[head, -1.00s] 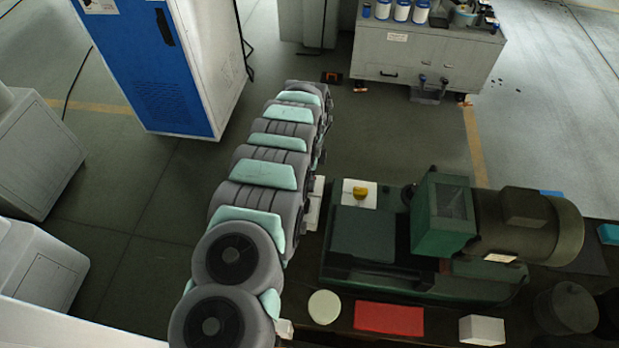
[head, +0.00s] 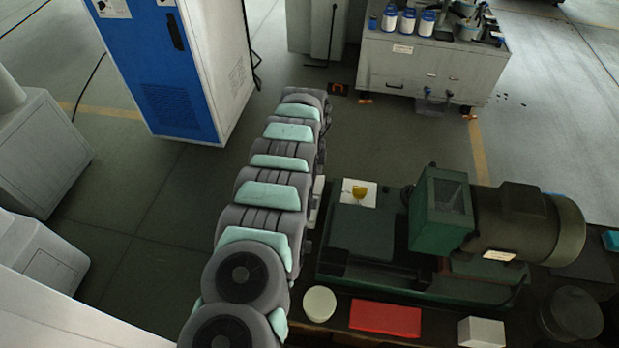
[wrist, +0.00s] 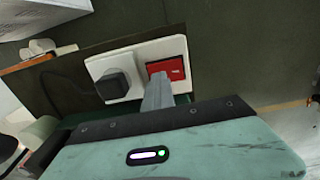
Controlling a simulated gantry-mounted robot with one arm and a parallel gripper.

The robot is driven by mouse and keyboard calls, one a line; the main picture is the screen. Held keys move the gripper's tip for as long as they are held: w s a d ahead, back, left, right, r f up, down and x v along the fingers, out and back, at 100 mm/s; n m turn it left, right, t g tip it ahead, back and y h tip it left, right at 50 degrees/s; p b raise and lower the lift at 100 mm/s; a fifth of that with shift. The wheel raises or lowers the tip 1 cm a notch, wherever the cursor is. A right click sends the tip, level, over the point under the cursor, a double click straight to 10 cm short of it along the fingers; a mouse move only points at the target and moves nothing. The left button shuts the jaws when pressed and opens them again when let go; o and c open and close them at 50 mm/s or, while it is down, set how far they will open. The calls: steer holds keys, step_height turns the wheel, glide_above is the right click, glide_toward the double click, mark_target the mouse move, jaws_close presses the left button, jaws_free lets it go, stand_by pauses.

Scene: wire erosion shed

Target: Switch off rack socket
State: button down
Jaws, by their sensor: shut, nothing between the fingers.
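In the wrist view a white socket plate (wrist: 129,64) is mounted on a dark panel. A black plug (wrist: 115,84) sits in its left half. A red rocker switch (wrist: 172,68) is in its right half. My gripper (wrist: 158,80) is shut and empty, with its fingertips in front of the lower left edge of the red switch. I cannot tell whether the fingertips touch it. They hide part of the switch. In the head view my arm hides the gripper, and I cannot make out the switch there.
A blue-and-white cabinet (head: 165,70) is at the back left. Floor (head: 150,200) left of the arm is clear.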

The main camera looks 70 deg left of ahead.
steer(key=shift+w+f+b, duration=0.15)
steer(key=shift+f+b, duration=0.5)
steer(key=shift+b, duration=0.3)
steer(key=shift+w+f+b, duration=0.15)
steer(key=shift+f+b, duration=0.45)
steer(key=shift+b, duration=0.35)
steer(key=shift+r, duration=0.1)
step_height(320, 180, up, 16)
steer(key=p, duration=0.2)
steer(key=shift+s+r, duration=0.15)
steer(key=shift+s, duration=0.1)
